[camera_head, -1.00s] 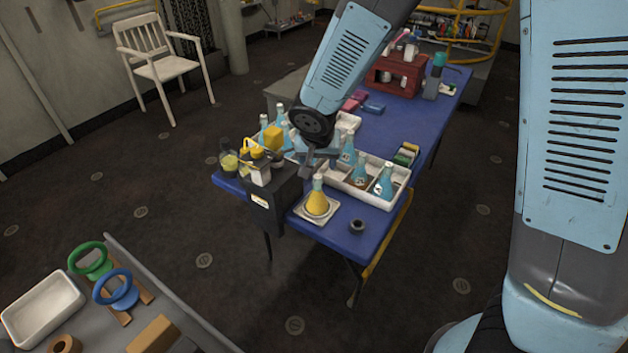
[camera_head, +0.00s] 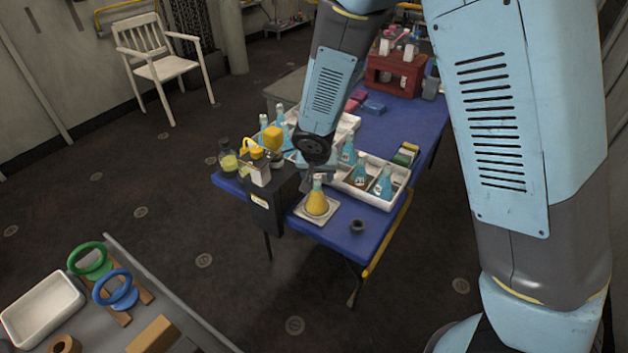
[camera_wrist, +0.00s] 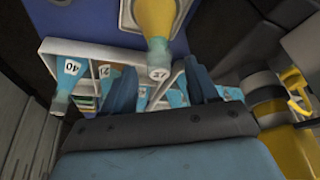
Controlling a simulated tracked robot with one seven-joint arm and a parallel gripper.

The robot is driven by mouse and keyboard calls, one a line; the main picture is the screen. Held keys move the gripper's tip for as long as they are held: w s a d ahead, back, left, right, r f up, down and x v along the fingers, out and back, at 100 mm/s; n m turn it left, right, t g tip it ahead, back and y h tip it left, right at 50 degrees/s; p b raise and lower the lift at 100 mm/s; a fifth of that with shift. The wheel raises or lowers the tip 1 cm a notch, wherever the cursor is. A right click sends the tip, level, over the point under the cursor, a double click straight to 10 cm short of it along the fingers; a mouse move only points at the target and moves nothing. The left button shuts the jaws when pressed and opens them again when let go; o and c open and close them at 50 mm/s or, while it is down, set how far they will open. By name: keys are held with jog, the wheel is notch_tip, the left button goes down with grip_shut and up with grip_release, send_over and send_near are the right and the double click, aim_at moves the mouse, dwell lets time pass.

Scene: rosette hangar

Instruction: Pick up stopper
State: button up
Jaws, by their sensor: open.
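A small dark round piece (camera_head: 357,226), which may be the stopper, lies on the blue table's front right part in the head view. A yellow-filled flask (camera_head: 317,204) stands upright on a pale square plate beside it. My gripper (camera_head: 320,173) is close to that flask's neck in the head view and partly hidden by my arm. In the wrist view my gripper (camera_wrist: 161,85) is open, and the yellow flask (camera_wrist: 157,18) shows beyond the fingers, its neck toward the gap. Nothing shows held between the fingers. I cannot tell whether a stopper sits in the neck.
A white divided tray (camera_head: 372,196) with several blue flasks stands behind the yellow flask. A black box (camera_head: 268,207) with yellow-topped items is at its left. A dark red rack (camera_head: 395,75) stands at the table's far end. The blue table (camera_head: 338,238) is clear at the front edge.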

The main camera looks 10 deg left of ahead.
grip_shut()
dwell(0.5)
jog(key=shift+r, duration=0.1)
